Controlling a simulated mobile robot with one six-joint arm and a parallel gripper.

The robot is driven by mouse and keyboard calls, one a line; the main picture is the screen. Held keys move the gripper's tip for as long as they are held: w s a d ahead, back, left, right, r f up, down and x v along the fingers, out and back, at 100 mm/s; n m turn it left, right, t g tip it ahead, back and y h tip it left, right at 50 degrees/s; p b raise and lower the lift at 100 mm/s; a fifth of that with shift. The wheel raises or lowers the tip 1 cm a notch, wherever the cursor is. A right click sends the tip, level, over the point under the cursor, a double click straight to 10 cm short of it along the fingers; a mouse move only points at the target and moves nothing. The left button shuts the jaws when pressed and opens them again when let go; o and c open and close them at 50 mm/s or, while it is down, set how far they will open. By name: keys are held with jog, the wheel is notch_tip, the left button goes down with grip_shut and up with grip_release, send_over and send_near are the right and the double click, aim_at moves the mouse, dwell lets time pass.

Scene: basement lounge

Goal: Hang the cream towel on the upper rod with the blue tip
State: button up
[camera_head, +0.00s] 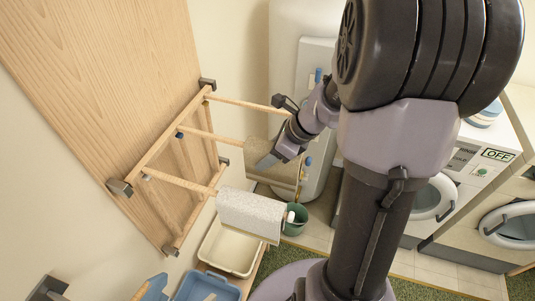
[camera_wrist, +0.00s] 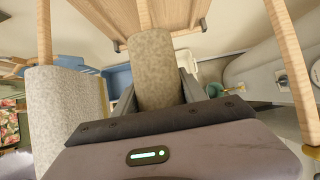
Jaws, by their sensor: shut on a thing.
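The cream towel (camera_wrist: 155,60) is a tan, speckled cloth between my gripper's jaws in the wrist view. In the head view it shows as a tan patch (camera_head: 257,124) at the middle rod (camera_head: 212,136) of the wall rack. That rod has a blue collar at its wall end, and a small blue tip (camera_head: 308,160) shows in line with it beyond my gripper. My gripper (camera_head: 268,160) is shut on the towel. In the wrist view a rod (camera_wrist: 144,14) runs into the towel's top; whether the cloth rests on it is hard to tell.
A paler speckled towel (camera_head: 250,212) hangs on the lower rod (camera_head: 178,181); it is left of my gripper in the wrist view (camera_wrist: 62,110). A bare rod (camera_head: 245,104) lies on the other side. A cream basin (camera_head: 228,247), blue bin (camera_head: 205,287) and green bucket (camera_head: 296,220) stand below.

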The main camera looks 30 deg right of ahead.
jog(key=o, duration=1.6)
jog(key=p+v, duration=0.3)
jog(key=v, duration=1.4)
jog(key=shift+s+d+r, duration=0.1)
jog(key=shift+r, duration=0.1)
